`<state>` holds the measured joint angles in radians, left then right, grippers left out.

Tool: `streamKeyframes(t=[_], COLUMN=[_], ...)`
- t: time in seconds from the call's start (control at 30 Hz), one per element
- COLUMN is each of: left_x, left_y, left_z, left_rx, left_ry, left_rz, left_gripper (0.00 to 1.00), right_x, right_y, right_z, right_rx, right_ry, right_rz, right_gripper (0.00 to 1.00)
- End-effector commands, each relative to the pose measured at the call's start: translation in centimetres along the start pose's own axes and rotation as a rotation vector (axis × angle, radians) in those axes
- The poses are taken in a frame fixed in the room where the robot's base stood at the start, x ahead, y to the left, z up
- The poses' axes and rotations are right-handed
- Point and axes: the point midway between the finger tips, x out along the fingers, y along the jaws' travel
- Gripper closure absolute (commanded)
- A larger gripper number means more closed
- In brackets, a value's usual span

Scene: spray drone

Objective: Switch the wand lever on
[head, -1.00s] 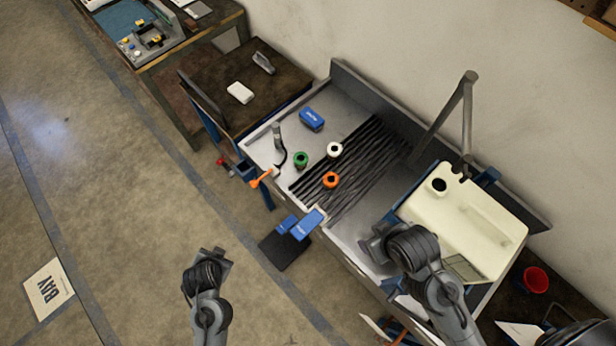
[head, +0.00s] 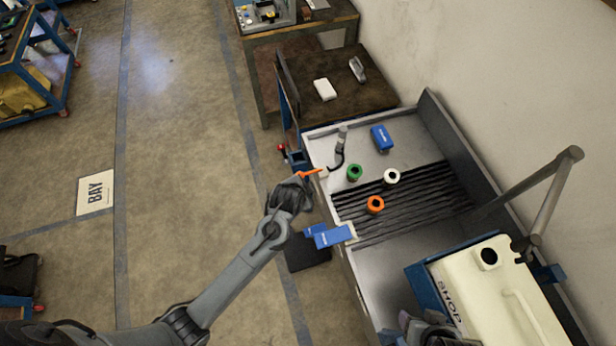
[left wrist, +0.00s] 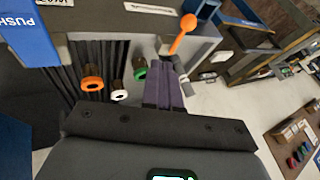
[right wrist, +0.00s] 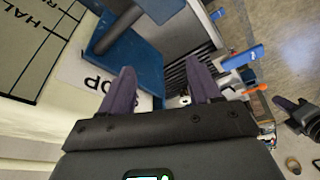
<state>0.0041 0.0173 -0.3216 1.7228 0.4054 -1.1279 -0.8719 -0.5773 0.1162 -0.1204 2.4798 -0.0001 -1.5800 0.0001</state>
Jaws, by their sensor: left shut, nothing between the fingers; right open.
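The orange lever (head: 312,173) sticks out at the front left corner of the metal sink, beside a grey wand with a black hose (head: 340,145). In the left wrist view the orange lever (left wrist: 182,35) has a round knob end and lies just beyond my fingertips. My left gripper (head: 298,188) is shut and empty, close to the lever; I cannot tell whether they touch. Its fingers (left wrist: 170,80) lie together in the left wrist view. My right gripper (right wrist: 160,90) is open and empty near the cream tank (head: 500,290); in the head view it is mostly cut off.
A green ring (head: 354,173), a white ring (head: 391,176) and an orange ring (head: 375,205) stand in the sink on or near the black slats (head: 420,215). A blue box (head: 381,138) is behind them.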

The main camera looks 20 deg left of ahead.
Motion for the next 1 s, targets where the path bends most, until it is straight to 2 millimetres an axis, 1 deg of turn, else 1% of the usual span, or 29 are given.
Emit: streamKeyframes(t=[0.17, 0.33, 0.47, 0.7, 0.87, 1.0], left_x=[0.2, 1.3, 3.2, 7.6, 10.1, 11.1], left_y=[0.0, 0.0, 0.1, 0.1, 0.1, -1.5], left_z=[0.0, 0.1, 0.1, 0.0, 0.0, 0.1], left_rx=[0.0, 0.0, -0.001, -0.001, -0.001, -0.002], left_ry=[-0.001, -0.002, -0.002, -0.001, -0.001, -0.001], left_rz=[0.0, 0.001, 0.002, 0.002, 0.002, 0.0], left_gripper=[1.0, 1.0, 1.0, 1.0, 1.0, 1.0], right_x=[0.0, 0.1, 0.3, 0.7, 1.0, 0.8], right_y=[0.0, 0.1, 0.1, 0.1, 0.1, 0.1], right_z=[0.0, 0.1, 0.3, 0.4, 0.5, 0.5], right_rx=[-0.001, -0.004, -0.006, -0.006, -0.006, -0.005], right_ry=[0.0, -0.002, -0.003, -0.004, -0.004, -0.005], right_rz=[0.001, 0.003, 0.005, 0.005, 0.005, 0.004], right_gripper=[0.38, 0.38, 0.38, 0.38, 0.38, 0.38])
